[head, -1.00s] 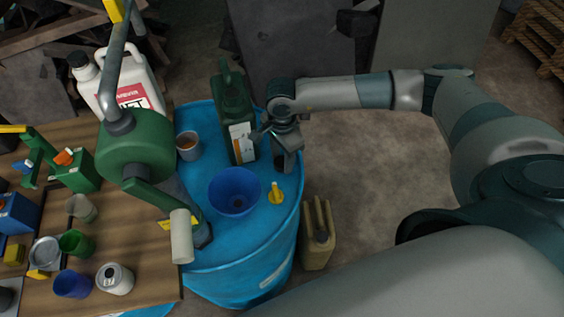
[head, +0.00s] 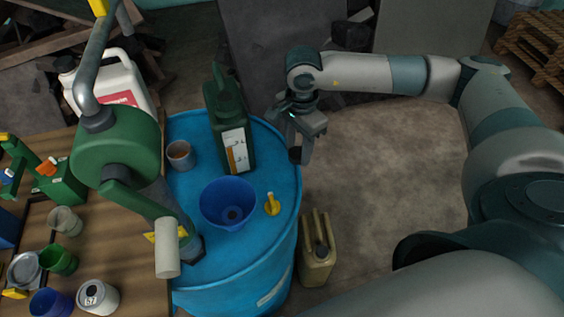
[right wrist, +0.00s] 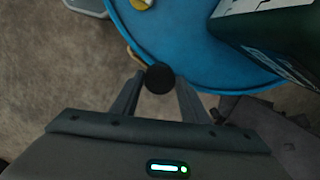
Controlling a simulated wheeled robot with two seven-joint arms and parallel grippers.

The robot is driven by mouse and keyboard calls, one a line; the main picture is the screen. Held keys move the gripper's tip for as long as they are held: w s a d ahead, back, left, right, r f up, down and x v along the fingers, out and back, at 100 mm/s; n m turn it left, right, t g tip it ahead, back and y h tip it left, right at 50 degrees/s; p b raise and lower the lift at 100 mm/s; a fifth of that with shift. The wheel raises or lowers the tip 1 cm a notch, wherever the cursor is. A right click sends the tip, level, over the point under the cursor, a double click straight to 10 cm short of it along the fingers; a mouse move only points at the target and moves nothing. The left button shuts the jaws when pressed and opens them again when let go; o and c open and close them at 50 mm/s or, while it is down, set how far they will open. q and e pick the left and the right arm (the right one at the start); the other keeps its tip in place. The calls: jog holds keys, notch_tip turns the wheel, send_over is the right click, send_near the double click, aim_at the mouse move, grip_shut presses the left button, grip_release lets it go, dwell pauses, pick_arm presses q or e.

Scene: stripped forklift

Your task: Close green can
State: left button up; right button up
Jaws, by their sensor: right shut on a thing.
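The green can (head: 231,130), a dark green jerry can with a white and orange label, stands upright on the blue drum. Its side also shows at the upper right of the right wrist view (right wrist: 275,35). My right gripper (head: 296,154) is to the right of the can, at the drum's right edge, apart from the can. In the right wrist view its fingers are shut on a round black cap (right wrist: 159,78). I cannot make out the can's opening clearly. My left gripper is not in view.
The blue drum (head: 245,262) also bears a blue funnel (head: 226,200), a yellow cap (head: 272,204), a grey cup (head: 180,156) and a green hand pump (head: 115,150). A tan canister (head: 317,250) stands on the floor. A cluttered wooden table (head: 125,285) is left. Floor at right is free.

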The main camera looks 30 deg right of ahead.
jog(key=s+d+r+b, duration=0.2)
jog(key=d+r, duration=0.2)
jog(key=d, duration=0.2)
jog(key=shift+s, duration=0.15)
jog(key=shift+f, duration=0.1)
dwell(0.3)
